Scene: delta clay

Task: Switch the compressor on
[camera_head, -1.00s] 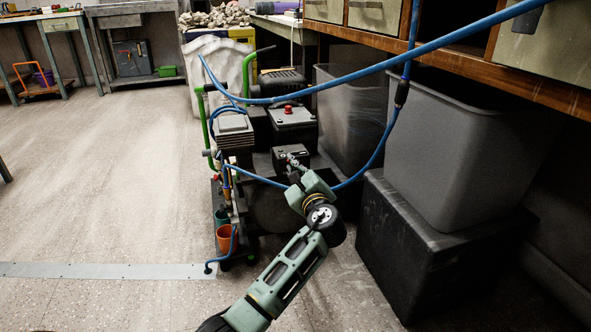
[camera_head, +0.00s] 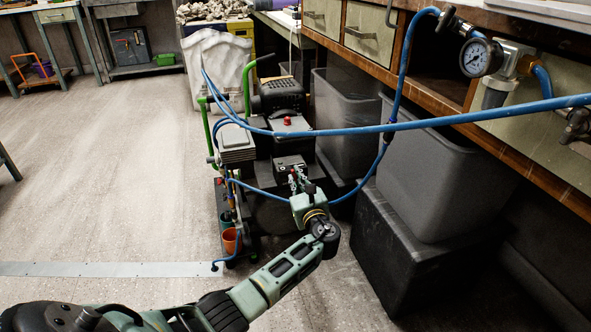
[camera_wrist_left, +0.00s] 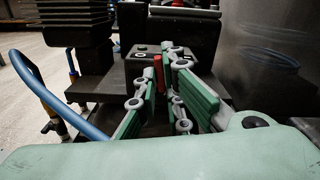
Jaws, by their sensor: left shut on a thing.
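The compressor (camera_head: 287,97) stands on the floor beside the workbench, a dark machine with green handles, a black ribbed block and blue hoses. A black switch box (camera_head: 289,161) sits on its near side. My left gripper (camera_head: 298,180) is at the front of this box. In the left wrist view my left gripper (camera_wrist_left: 160,88) has its green-padded fingers close around a small red switch (camera_wrist_left: 158,68) on the box. The fingers partly hide the switch. A red button (camera_head: 287,121) shows on top of a dark box farther back. My right gripper is not in view.
Grey bins (camera_head: 430,185) and a black block (camera_head: 400,255) stand on the right. Floor on the left is clear.

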